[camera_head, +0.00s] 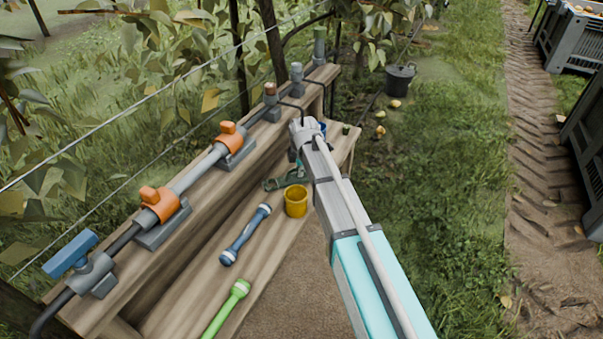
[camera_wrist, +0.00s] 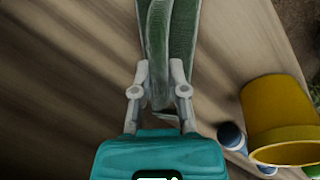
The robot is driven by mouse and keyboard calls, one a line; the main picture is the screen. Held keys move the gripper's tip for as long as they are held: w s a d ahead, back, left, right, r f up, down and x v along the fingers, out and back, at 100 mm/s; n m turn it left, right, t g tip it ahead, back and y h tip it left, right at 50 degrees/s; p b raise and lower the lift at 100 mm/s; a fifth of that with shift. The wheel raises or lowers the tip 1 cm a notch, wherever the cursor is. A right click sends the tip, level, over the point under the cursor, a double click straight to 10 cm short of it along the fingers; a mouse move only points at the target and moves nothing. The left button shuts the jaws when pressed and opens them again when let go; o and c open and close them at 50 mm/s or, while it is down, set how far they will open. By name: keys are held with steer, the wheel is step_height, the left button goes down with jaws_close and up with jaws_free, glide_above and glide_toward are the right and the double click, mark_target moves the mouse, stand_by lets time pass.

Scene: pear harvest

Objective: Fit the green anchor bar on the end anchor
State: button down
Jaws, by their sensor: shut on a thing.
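My gripper (camera_wrist: 160,75) is shut on a long dark green piece (camera_wrist: 157,35) in the wrist view. A wider dark green strip (camera_wrist: 183,40) runs beside it, close to the wooden surface. In the head view, dark green parts (camera_head: 285,180) show at the lower shelf, left of my arm, which hides the fingertips. I cannot tell whether the held piece is the anchor bar. A bright green bar (camera_head: 225,310) with a pale green end lies at the shelf's near end. Which fitting is the end anchor is unclear; a grey post with a dark green top (camera_head: 319,46) stands at the bench's far end.
A yellow cup (camera_head: 296,201) and a blue bar (camera_head: 245,234) are on the lower shelf. The upper shelf bears grey clamps with orange handles (camera_head: 158,204) and a blue-handled fitting (camera_head: 80,262). Wires and leaves border the left.

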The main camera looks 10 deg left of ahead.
mark_target(302, 182)
steer(key=shift+f, duration=0.15)
steer(key=c, duration=0.7)
jaws_free()
steer(key=shift+o, duration=0.2)
steer(key=shift+r, duration=0.2)
step_height(302, 182, up, 12)
steer(key=s+p, duration=0.2)
steer(key=p, duration=0.9)
steer(key=shift+d+p, duration=0.4)
steer(key=shift+d, duration=0.05)
steer(key=shift+f, duration=0.1)
